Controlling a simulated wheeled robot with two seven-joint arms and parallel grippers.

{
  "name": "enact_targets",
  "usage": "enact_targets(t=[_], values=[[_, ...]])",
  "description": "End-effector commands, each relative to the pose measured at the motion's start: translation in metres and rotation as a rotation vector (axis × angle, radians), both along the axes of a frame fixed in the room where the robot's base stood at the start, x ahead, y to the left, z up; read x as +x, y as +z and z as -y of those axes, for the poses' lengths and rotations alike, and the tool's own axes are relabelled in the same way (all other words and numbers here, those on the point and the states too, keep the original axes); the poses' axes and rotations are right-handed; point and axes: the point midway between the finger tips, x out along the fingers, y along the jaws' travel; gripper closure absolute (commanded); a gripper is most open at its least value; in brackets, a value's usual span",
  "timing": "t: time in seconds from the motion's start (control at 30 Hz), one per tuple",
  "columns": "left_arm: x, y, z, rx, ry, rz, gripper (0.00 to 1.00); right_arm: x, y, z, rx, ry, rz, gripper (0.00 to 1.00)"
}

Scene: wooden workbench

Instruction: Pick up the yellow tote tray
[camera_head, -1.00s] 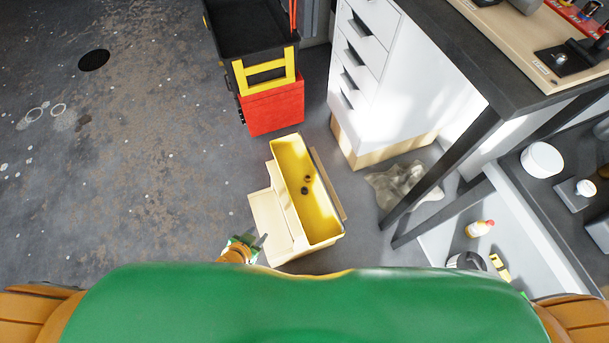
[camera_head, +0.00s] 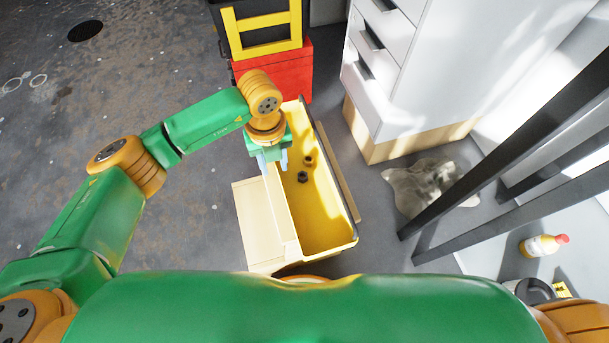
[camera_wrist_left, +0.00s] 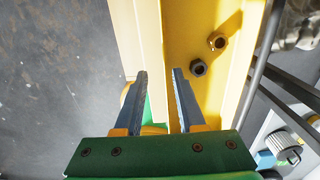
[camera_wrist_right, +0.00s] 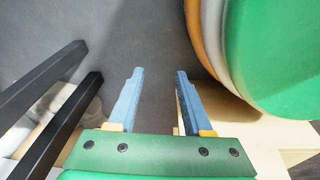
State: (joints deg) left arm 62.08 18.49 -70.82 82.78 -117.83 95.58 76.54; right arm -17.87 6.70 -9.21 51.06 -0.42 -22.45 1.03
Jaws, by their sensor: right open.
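A red box (camera_head: 285,72) with a black and yellow case stands behind the tray. A white drawer cabinet (camera_head: 420,90) and dark table legs (camera_head: 500,150) are on the right. A crumpled cloth (camera_head: 430,187) lies on the floor. The floor at left is clear.

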Motion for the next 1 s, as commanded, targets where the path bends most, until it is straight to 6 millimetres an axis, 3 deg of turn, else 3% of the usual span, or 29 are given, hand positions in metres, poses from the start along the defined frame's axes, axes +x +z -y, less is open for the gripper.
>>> enact_targets(t=[0.2, 0.47, 0.63, 1.0], values=[[0.001, -0.044, 0.006, -0.003, 0.001, -0.004, 0.61, 0.012, -0.005, -0.011, 0.014, 0.001, 0.003, 0.50], [0.001, -0.048, 0.006, -0.006, -0.002, -0.002, 0.61, 0.014, -0.002, -0.012, 0.016, 0.001, 0.001, 0.50], [0.001, -0.048, 0.006, -0.006, -0.002, -0.002, 1.00, 0.014, -0.002, -0.012, 0.016, 0.001, 0.001, 0.50], [0.001, -0.048, 0.006, -0.007, -0.002, -0.003, 1.00, 0.014, -0.002, -0.012, 0.016, 0.000, 0.001, 0.50]])
